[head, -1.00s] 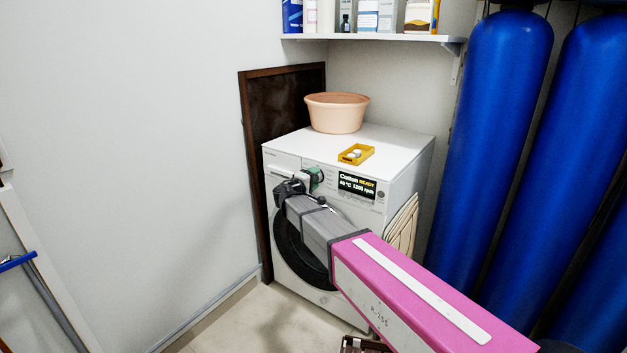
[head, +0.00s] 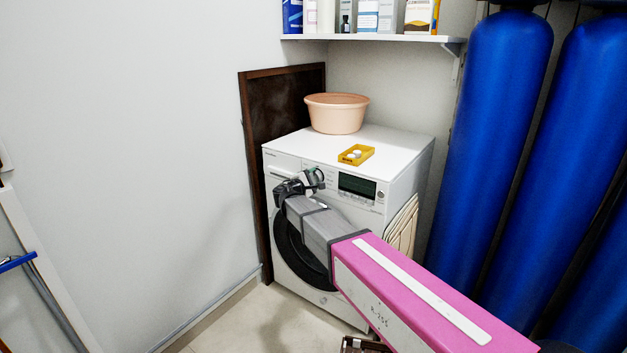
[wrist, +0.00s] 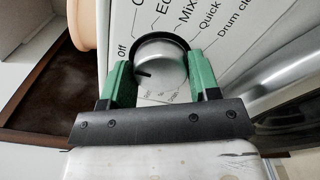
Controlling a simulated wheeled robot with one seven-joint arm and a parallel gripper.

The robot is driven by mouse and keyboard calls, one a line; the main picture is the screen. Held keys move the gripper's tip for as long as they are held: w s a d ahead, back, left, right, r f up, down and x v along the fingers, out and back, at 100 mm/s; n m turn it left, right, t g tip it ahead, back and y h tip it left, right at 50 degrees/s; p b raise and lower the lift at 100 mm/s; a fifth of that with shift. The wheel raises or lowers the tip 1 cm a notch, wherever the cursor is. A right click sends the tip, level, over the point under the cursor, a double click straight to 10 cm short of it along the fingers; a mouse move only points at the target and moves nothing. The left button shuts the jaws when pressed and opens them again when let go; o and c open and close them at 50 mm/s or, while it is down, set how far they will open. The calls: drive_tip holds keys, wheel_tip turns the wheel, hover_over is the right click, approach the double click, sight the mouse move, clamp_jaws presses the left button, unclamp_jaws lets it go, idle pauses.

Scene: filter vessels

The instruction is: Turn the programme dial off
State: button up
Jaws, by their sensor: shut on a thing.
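The programme dial (wrist: 162,62) is a round silver knob in a black ring on the washing machine's front. Its dark mark points left, towards the side where the printed word Off (wrist: 122,52) stands. My gripper (head: 315,177) reaches the dial in the head view. In the wrist view its green-padded fingers sit on both sides of the knob, shut on it. In the head view the gripper hides the dial. The machine's display (head: 357,187) is dark and blank. The washing machine (head: 395,147) is white with a round dark door (head: 290,250).
A shelf (head: 375,38) with bottles and boxes hangs above. Tall blue vessels (head: 495,130) stand at right. A dark panel (head: 257,110) leans behind. Floor is clear at lower left.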

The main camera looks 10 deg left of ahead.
idle(0.4)
drive_tip(key=o, duration=0.9)
drive_tip(key=shift+s, duration=0.1)
drive_tip(key=v, duration=1)
drive_tip(key=shift+s+a, duration=0.15)
drive_tip(key=shift+s, duration=0.15)
